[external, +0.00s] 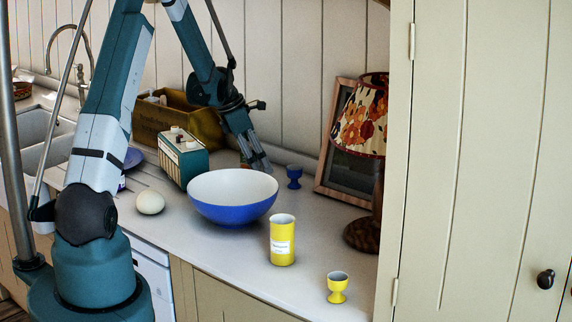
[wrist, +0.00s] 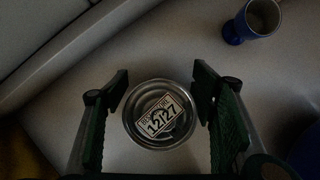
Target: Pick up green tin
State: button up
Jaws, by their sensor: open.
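A round tin (wrist: 159,114) with a metal-rimmed top and a printed label reading 12/27 is seen from above in the wrist view. Its side colour is not clear there. My gripper (wrist: 160,84) is open, with one finger on each side of the tin and a small gap showing on both sides. In the external view my gripper (external: 256,161) points down behind the blue bowl. The tin is mostly hidden there by the gripper and the bowl.
A blue egg cup (external: 294,176) stands right of my gripper; it also shows in the wrist view (wrist: 254,20). The blue bowl (external: 232,212) is in front, a green radio-like box (external: 184,160) to the left. A yellow tin (external: 282,247) and yellow egg cup (external: 338,288) stand nearer.

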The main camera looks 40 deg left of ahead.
jog(key=c, duration=1.2)
jog(key=shift+r, duration=0.15)
jog(key=shift+r, duration=4.9)
